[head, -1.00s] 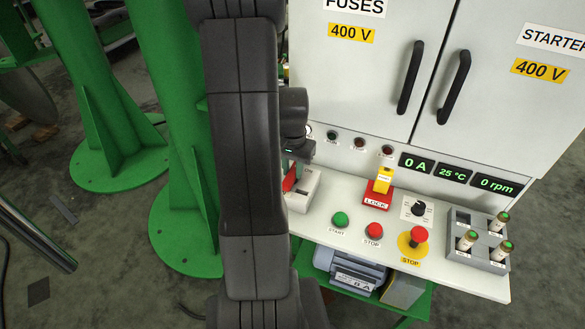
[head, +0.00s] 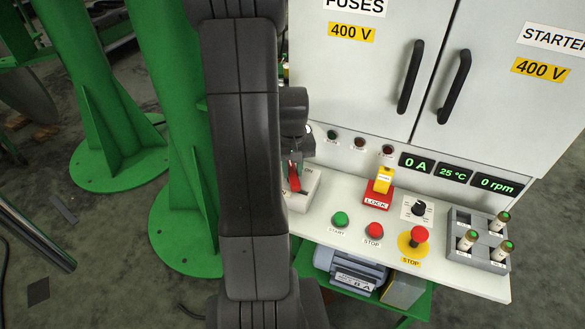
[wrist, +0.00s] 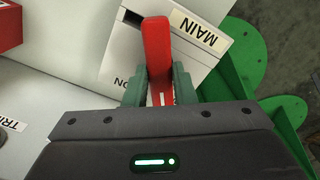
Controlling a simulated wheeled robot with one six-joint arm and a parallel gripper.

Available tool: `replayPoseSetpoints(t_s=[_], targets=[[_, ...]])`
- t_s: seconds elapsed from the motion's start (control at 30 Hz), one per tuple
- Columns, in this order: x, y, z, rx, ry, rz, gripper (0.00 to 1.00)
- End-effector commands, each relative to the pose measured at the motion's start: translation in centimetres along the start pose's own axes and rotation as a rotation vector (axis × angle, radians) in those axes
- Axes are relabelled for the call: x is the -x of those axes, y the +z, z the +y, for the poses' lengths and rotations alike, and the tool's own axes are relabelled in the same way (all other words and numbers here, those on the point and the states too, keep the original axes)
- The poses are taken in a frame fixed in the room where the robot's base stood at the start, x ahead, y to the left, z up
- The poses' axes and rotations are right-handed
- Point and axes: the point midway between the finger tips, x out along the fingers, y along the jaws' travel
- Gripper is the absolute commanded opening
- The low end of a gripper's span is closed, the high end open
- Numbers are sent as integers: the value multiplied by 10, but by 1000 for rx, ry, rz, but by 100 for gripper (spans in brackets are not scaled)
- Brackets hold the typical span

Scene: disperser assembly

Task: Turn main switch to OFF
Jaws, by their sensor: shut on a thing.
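The main switch has a white box (wrist: 190,62) with a MAIN label and a red lever (wrist: 157,45). My gripper (wrist: 159,80) is shut on the red lever, with one green finger on each side of it. The lever's end sticks out beyond the fingers in the wrist view. Part of an ON label shows beside the left finger. In the head view, the red lever (head: 294,178) and the white box (head: 303,193) show just right of my arm, which hides part of them.
The panel shelf carries a yellow-and-red LOCK switch (head: 380,185), a green START button (head: 340,219), a red STOP button (head: 375,230), an emergency stop (head: 419,234) and a grey fuse holder (head: 478,258). Cabinet doors with black handles (head: 411,77) rise behind.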

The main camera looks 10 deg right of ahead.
Motion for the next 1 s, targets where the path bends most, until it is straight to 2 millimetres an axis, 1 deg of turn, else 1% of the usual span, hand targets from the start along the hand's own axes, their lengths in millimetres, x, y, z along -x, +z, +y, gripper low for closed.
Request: replayPoseSetpoints(t_s=[0.7, 1.0], targets=[[1, 0, 0, 673, 1, 1, 1], [1, 0, 0, 887, 1, 1, 1]])
